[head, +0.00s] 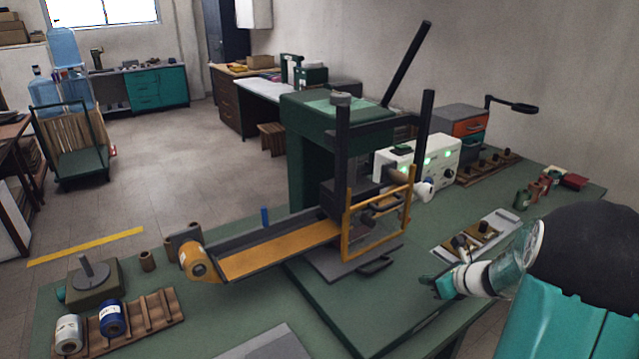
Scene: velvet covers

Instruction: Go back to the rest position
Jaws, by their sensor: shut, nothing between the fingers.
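My gripper (439,287) shows at the lower right in the head view. It is small, teal and dark, at the end of my white wrist link. It is shut and empty. It appears over the green table (355,310), left of my black and teal body parts. A grey tray with small brown-handled tools (481,237) lies just above it in the picture, apart from it. The fingertips are small and their exact height over the table cannot be told.
A dark green press (310,140) with an upright lever and yellow guard frame (378,228) stands mid-table. An orange feed strip (280,250) runs left from it. A wooden rack (140,318) holds spools. A white box with green lights (435,155) stands behind.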

